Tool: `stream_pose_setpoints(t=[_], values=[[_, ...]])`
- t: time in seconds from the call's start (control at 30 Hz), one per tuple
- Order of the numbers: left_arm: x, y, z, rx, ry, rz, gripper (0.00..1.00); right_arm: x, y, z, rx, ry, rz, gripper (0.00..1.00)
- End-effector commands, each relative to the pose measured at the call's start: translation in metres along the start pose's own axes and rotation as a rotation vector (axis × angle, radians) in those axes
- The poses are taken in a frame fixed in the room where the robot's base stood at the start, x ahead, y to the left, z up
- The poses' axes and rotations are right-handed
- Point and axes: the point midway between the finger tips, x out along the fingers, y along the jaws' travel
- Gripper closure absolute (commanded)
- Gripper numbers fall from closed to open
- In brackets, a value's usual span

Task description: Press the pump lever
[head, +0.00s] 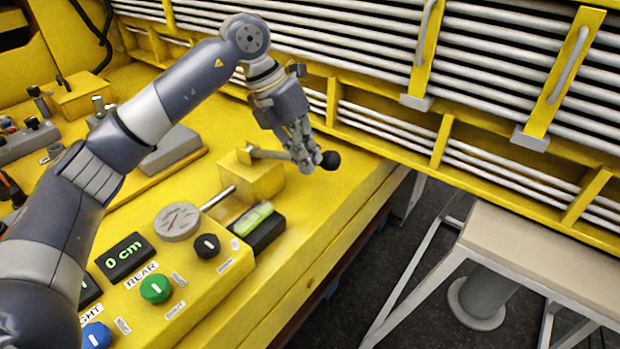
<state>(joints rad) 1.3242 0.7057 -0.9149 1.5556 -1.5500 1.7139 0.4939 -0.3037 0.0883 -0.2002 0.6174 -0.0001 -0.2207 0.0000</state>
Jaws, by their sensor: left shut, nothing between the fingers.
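The pump lever (272,154) is a metal rod with a black ball knob (331,160) at its right end. It comes out of a yellow block (252,176) on the yellow console and lies close to level. My left gripper (308,160) is shut and empty, pointing down at the lever's outer part just left of the knob. Its fingers overlap the rod in the picture; I cannot tell whether they touch it. My right gripper is not in view.
Yellow framing with grey bars stands behind. A table (540,255) is at right, beyond open floor.

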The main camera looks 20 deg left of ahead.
Motion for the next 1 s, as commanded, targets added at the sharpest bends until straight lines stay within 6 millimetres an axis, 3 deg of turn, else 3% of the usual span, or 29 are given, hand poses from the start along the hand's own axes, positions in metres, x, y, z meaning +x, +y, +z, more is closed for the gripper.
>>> stream_pose_setpoints(t=[0.1, 0.3, 1.0], values=[[-0.017, -0.007, 0.001, 0.000, -0.004, 0.001, 1.00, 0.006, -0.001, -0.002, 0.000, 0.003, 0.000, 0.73], [-0.030, -0.013, 0.001, -0.001, -0.003, 0.002, 1.00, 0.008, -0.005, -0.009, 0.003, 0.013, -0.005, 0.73], [-0.031, -0.013, 0.001, -0.002, -0.005, 0.001, 1.00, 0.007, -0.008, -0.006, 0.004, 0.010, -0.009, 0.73]])
